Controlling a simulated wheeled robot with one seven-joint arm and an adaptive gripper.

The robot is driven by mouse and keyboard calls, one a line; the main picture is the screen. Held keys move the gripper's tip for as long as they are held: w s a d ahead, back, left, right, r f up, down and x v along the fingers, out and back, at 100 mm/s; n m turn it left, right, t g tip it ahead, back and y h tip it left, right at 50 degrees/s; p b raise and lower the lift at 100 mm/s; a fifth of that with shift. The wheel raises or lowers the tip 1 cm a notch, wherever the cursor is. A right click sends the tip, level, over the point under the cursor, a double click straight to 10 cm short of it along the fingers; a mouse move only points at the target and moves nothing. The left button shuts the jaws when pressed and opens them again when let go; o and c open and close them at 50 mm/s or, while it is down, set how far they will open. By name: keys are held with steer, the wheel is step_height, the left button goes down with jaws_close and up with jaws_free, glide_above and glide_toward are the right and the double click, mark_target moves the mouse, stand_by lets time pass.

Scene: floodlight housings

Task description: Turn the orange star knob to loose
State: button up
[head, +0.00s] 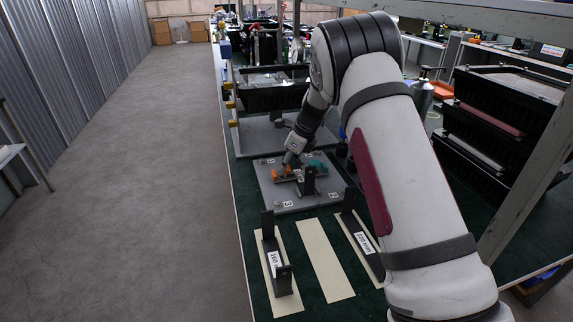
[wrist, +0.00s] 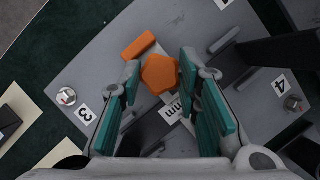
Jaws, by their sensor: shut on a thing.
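The orange star knob (wrist: 160,74) sits between the fingertips of my gripper (wrist: 161,72) in the wrist view. The two fingers with teal pads stand on its left and right sides, shut on it. The knob is over the grey plate (wrist: 90,75), near a label ending in "mm" that is partly covered. An orange block (wrist: 138,46) lies just beyond the knob. In the head view my gripper reaches down to the plate (head: 285,207), where orange parts show; the knob is too small there to tell its turn angle.
Bolts stand at the plate corners by labels 3 (wrist: 86,113) and 4 (wrist: 280,86). A dark upright post (head: 307,182) stands beside the gripper. Black brackets (head: 275,262) on pale strips are in front. Black bins (head: 500,130) are at right.

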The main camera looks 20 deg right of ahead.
steer(key=shift+n+b, duration=0.3)
steer(key=shift+n, duration=0.1)
stand_by(0.5)
steer(key=n+g+y+b, duration=0.1)
steer(key=n, duration=0.2)
steer(key=shift+w+d+f+b, duration=0.1)
steer(key=shift+b, duration=0.2)
steer(key=shift+c, duration=0.2)
steer(key=n+g+b, duration=0.1)
steer(key=n, duration=0.1)
steer(key=n+g+b, duration=0.1)
steer(key=n, duration=0.2)
steer(key=shift+w+n+g, duration=0.15)
steer(key=shift+n+g, duration=0.15)
steer(key=n+g+b, duration=0.1)
steer(key=n, duration=0.1)
steer(key=n+g+b, duration=0.1)
steer(key=n, duration=0.2)
steer(key=shift+w+h+b, duration=0.1)
steer(key=shift+h+b, duration=0.2)
steer(key=shift+n+g+h+b, duration=0.5)
steer(key=shift+n+b, duration=0.1)
steer(key=shift+n, duration=1.6)
steer(key=o, duration=1.2)
steer(key=shift+c, duration=0.2)
